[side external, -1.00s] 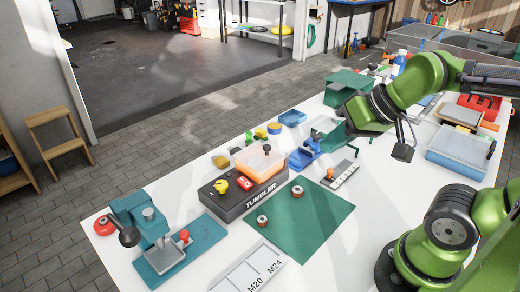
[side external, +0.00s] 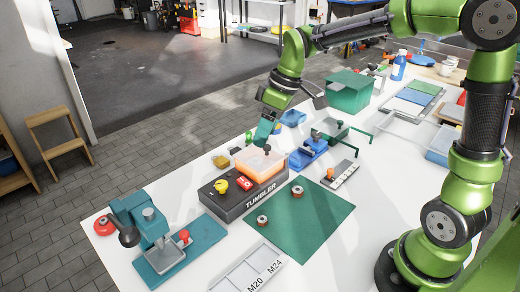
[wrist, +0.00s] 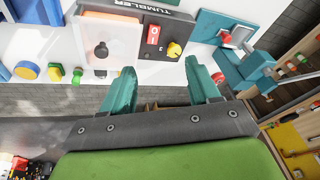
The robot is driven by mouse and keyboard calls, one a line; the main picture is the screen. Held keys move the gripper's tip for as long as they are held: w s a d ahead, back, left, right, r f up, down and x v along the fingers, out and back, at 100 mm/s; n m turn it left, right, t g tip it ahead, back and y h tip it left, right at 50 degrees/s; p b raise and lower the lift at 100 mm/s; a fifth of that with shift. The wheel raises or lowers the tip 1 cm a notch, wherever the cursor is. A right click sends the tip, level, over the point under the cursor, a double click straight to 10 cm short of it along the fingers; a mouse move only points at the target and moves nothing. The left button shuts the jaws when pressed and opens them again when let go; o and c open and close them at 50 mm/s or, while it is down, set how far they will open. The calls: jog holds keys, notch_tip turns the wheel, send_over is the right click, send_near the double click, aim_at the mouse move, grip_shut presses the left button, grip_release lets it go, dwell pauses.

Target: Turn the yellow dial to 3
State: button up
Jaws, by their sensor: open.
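The yellow dial (side external: 221,184) sits on the left part of the dark tumbler box (side external: 236,205), beside a red switch (side external: 245,183). In the wrist view the yellow dial (wrist: 174,50) lies above the space between my fingers, near the red switch (wrist: 153,35). Its number marks are too small to read. My gripper (side external: 265,132) is above and behind the box's orange tub, apart from the dial. In the wrist view its two teal fingers (wrist: 162,88) are spread with nothing between them.
The orange translucent tub (side external: 259,163) with a dark knob stands on the box, right of the dial. A teal press (side external: 155,235) stands at left. A blue vise (side external: 308,150) is to the right. A green mat (side external: 310,225) with two small round parts lies in front.

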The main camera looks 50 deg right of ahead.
jog(key=w+a+r+n+y, duration=0.1)
jog(key=w+a+n, duration=0.1)
jog(key=w+n, duration=0.4)
jog(key=n, duration=0.2)
send_near(222, 183)
jog(key=shift+g, duration=0.3)
jog(key=x, duration=0.8)
jog(key=shift+w, duration=0.2)
jog(key=c, duration=1)
jog(key=shift+c, duration=0.2)
